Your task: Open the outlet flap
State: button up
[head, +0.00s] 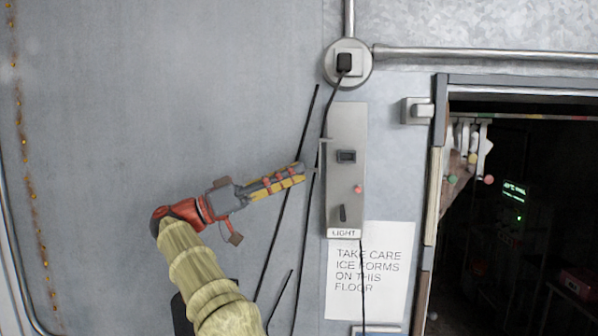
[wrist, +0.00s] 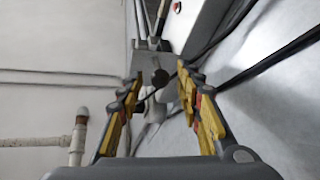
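The outlet (head: 359,77) is a round grey box with a square face, high on the wall in the head view. A black plug (head: 344,62) with a cable sits in it. I cannot clearly make out a separate flap on it. My gripper (head: 308,170) is below and left of the outlet, beside the left edge of a grey switch panel (head: 347,125). In the wrist view, my gripper (wrist: 160,80) has its yellow-padded fingers apart with nothing held between them. A grey plate (wrist: 140,64) and a dark round part show beyond the fingertips; I cannot tell whether these are the outlet.
The switch panel carries a rocker, a red button (head: 358,189) and a lever above a LIGHT label. A paper sign (head: 369,270) hangs below. Black cables (head: 287,200) run down the wall near my arm. A dark doorway (head: 520,220) opens at right. The wall at left is mostly bare.

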jog(key=shift+v, duration=2.8)
jog(key=shift+w, duration=0.1)
